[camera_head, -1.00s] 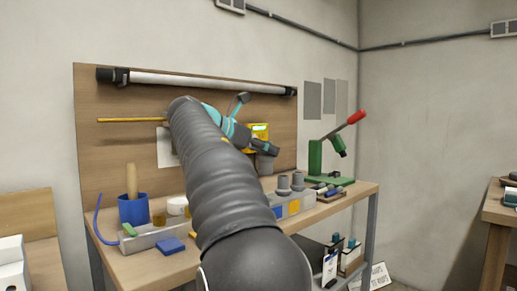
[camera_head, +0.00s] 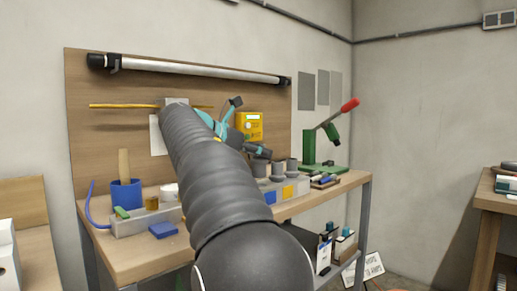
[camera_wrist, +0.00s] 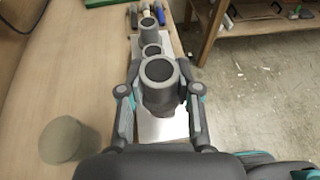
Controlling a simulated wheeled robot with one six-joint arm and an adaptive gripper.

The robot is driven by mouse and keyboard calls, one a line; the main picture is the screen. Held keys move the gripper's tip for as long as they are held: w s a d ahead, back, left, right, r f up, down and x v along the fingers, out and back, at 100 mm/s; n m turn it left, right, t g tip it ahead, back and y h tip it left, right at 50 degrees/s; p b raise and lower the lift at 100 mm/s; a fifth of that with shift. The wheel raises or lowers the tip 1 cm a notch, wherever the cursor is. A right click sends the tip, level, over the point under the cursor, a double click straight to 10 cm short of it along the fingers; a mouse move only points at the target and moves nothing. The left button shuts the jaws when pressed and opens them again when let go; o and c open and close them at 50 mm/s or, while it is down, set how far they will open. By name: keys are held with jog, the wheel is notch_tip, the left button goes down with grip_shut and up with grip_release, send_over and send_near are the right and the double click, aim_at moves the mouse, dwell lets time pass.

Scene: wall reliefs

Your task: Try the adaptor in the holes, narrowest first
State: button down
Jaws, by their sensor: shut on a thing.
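My gripper (camera_wrist: 160,95) is shut on a grey, hollow, round adaptor (camera_wrist: 158,72), with a finger on each side. The adaptor is upright, over the near part of a pale block (camera_wrist: 158,128). In the head view the adaptor (camera_head: 258,168) is low at the block (camera_head: 297,187), left of two grey tubes. Whether it is in a hole or just above the block cannot be told. The two hollow tubes stand in line beyond it, a nearer one (camera_wrist: 152,50) and a farther one (camera_wrist: 148,24). My arm hides part of the block in the head view.
A blurred grey-green cylinder (camera_wrist: 68,138) stands left of my gripper on the bench. A green lever press (camera_head: 318,150) stands behind at the right.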

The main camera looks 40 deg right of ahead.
aim_at(253, 169)
jog(key=shift+f, duration=0.55)
jog(key=shift+p, duration=1.25)
dwell(1.5)
jog(key=shift+f+b, duration=0.85)
jog(key=shift+f, duration=1.25)
jog(key=c, duration=0.7)
grip_release()
jog(key=v, duration=1.2)
jog(key=shift+r, duration=0.1)
